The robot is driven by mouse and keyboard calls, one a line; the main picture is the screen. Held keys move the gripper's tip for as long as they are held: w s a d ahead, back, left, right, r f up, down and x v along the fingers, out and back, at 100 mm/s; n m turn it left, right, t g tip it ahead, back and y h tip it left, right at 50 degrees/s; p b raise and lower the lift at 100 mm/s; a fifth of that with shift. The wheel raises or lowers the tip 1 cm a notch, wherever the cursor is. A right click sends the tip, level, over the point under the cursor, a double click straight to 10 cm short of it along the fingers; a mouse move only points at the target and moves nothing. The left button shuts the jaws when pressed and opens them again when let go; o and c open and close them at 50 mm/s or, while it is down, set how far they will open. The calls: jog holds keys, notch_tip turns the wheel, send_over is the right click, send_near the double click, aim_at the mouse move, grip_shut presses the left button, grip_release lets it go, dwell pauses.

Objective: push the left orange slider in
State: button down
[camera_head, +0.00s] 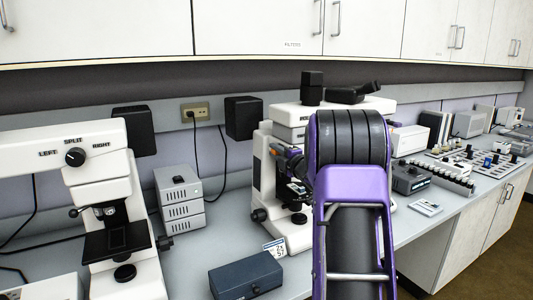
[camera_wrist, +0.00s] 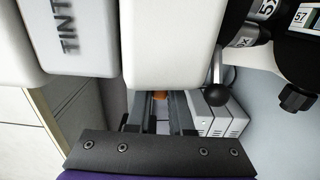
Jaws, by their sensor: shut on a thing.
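The white microscope (camera_head: 262,175) stands on the bench, partly hidden behind my purple and black arm. A small orange part (camera_head: 275,152) shows on its left side in the head view; I cannot tell whether it is the left slider. In the wrist view, my gripper (camera_wrist: 159,108) points at the underside of a white microscope housing (camera_wrist: 168,45). Its two grey fingers are shut on a small orange slider (camera_wrist: 160,95), of which only a bit shows between the fingertips. The housing hides the rest. My fingers are hidden in the head view.
A second white microscope (camera_head: 105,200) stands at the left, beside a grey vented box (camera_head: 180,198). A dark blue box (camera_head: 246,277) lies near the front. In the wrist view, a black ball-ended lever (camera_wrist: 216,95) is close right of my fingers.

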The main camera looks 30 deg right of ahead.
jog(key=shift+d+r, duration=0.15)
jog(key=shift+r, duration=0.1)
jog(key=c, duration=0.8)
grip_release()
jog(key=shift+d+f, duration=0.1)
jog(key=shift+f, duration=0.1)
jog(key=s, duration=1.7)
jog(key=shift+s+d, duration=0.25)
jog(key=shift+d, duration=0.05)
